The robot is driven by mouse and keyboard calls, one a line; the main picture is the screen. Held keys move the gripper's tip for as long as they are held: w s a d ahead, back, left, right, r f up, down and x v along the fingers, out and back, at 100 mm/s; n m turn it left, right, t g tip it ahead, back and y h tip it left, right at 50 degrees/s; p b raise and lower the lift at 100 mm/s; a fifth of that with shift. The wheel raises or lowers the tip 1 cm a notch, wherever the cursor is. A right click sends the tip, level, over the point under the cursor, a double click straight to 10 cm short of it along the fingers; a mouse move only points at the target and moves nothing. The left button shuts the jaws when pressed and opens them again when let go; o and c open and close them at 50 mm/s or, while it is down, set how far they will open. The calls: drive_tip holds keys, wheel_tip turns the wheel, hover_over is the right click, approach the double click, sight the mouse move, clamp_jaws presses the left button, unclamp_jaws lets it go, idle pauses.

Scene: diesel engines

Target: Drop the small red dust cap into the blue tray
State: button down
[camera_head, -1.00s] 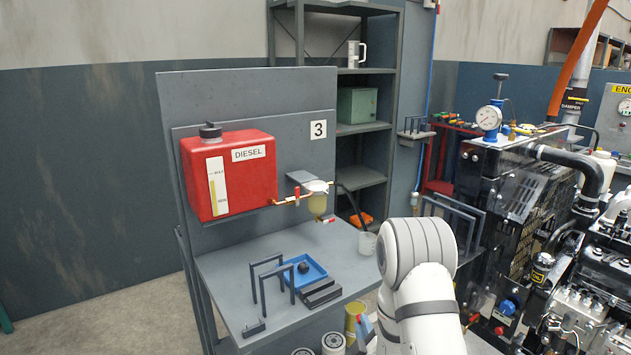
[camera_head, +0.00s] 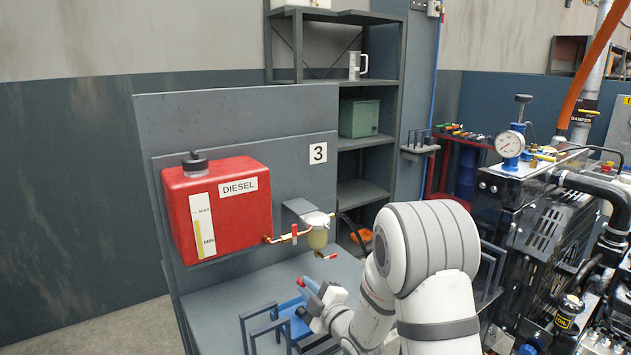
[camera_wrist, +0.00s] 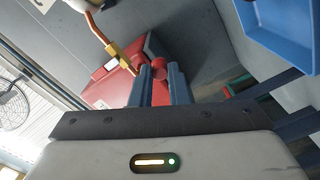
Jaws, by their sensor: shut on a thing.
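The small red dust cap (camera_wrist: 159,69) sits between the fingertips of my gripper (camera_wrist: 159,74) in the wrist view, and the gripper is shut on it. In the head view my gripper (camera_head: 306,286) is over the bench beside the blue tray (camera_head: 287,309), which my arm partly hides. In the wrist view the tray (camera_wrist: 285,38) shows at the upper right, apart from the cap. The cap is too small to make out clearly in the head view.
A red diesel tank (camera_head: 232,205) hangs on the panel, with a valve and filter bowl (camera_head: 317,236) to its right, close to my gripper. Grey hoop-shaped stands (camera_head: 262,325) rise in front of the tray. The engine (camera_head: 545,235) stands at right.

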wheel_tip(320, 180, down, 3)
drive_tip(key=shift+s+f, duration=0.1)
idle(0.3)
drive_tip(key=c, duration=1.3)
unclamp_jaws()
drive_tip(key=b+v, duration=0.2)
drive_tip(key=v, duration=0.5)
drive_tip(key=shift+s+d, duration=0.2)
drive_tip(key=shift+s, duration=0.1)
